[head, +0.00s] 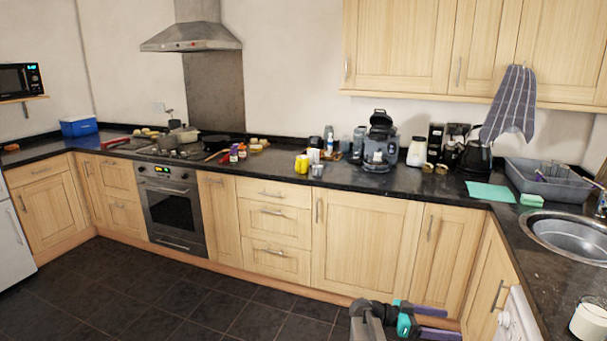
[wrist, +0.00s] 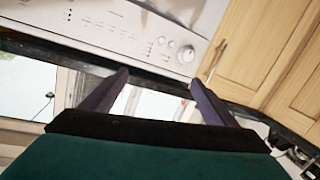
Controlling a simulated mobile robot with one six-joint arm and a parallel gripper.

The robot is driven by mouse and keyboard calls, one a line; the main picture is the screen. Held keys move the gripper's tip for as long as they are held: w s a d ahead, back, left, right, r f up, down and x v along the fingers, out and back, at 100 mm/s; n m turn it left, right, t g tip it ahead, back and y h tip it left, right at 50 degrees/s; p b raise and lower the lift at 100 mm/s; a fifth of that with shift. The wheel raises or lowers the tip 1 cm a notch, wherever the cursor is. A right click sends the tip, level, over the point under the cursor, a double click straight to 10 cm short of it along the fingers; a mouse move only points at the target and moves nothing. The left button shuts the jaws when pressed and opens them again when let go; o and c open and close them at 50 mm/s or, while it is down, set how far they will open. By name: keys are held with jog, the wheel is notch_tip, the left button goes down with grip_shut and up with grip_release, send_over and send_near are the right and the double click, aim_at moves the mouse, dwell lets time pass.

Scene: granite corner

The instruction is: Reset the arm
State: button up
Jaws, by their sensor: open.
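My gripper (head: 436,322) shows at the bottom of the head view, low above the dark tiled floor and in front of the light wood cupboards. Its two purple fingers are apart and nothing is between them. In the wrist view my gripper (wrist: 157,90) also shows open and empty, with a white appliance front (wrist: 110,32) carrying knobs beyond the fingertips. My arm is only partly visible at the bottom of the head view.
The black counter (head: 345,177) runs along the wall and turns toward me at the right, by the sink (head: 570,240). The oven (head: 172,207) is shut. The tiled floor (head: 180,300) at the left is clear.

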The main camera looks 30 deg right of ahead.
jog(key=w+a+f+n+t+y, duration=0.3)
jog(key=a+f+n, duration=0.6)
jog(key=a+f, duration=1.4)
jog(key=s+a+f+n+y, duration=0.3)
jog(key=s+a+f+n, duration=0.1)
jog(key=a, duration=0.5)
jog(key=s+a+f+n+y, duration=0.4)
jog(key=s+a+f+n, duration=0.1)
jog(key=a, duration=0.5)
jog(key=s+a+f+n+t+y, duration=0.1)
jog(key=s+a+f+n+y, duration=0.2)
jog(key=a, duration=0.7)
jog(key=shift+s+a+f+n+y, duration=0.3)
jog(key=shift+s+f+n, duration=0.4)
jog(key=shift+s+f, duration=0.45)
jog(key=shift+w+f, duration=0.1)
jog(key=shift+w, duration=0.05)
jog(key=shift+c, duration=0.4)
